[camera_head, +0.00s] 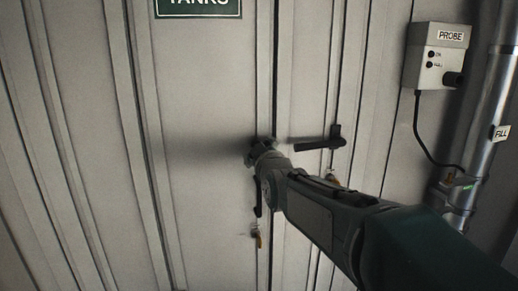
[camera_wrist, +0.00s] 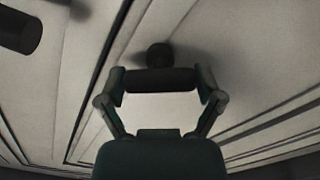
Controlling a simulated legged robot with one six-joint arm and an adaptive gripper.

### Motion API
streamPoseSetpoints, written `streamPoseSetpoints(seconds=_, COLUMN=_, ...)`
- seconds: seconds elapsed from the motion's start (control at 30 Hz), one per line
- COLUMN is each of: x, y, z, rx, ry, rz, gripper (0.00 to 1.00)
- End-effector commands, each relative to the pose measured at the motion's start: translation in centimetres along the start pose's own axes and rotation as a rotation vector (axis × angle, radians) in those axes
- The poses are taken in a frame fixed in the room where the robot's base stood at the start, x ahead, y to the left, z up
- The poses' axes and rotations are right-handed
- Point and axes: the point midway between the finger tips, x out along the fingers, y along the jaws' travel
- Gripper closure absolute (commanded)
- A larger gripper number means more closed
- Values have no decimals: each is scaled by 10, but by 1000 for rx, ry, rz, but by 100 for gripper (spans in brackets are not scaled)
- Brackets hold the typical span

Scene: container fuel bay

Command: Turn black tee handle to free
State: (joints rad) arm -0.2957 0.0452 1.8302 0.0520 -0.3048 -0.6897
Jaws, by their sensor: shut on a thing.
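In the wrist view, a black tee handle (camera_wrist: 160,80) has its crossbar lying level across the picture, with a dark round hub (camera_wrist: 159,54) behind it against the pale door. My gripper (camera_wrist: 161,86) has one finger at each end of this crossbar and is shut on it. In the head view, my gripper (camera_head: 262,150) is at the seam of the pale ribbed doors, and it and my arm largely hide the tee handle there.
A black lever handle (camera_head: 320,143) sits on the door just right of my gripper. A black bar (camera_head: 258,196) and a small brass-coloured piece (camera_head: 257,240) are below. A grey PROBE box (camera_head: 437,57) with a cable and a metal pipe (camera_head: 490,100) stand at right. The left door panel (camera_head: 200,110) is clear.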

Motion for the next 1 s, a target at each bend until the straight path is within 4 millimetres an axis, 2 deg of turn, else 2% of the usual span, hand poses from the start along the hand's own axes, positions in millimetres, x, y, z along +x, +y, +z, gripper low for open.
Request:
streamPoseSetpoints(seconds=0.6, x=0, y=0, z=-1, rx=-580, ry=1, rz=1, gripper=62)
streamPoseSetpoints(seconds=1.0, x=0, y=1, z=-1, rx=-853, ry=2, rz=3, gripper=62)
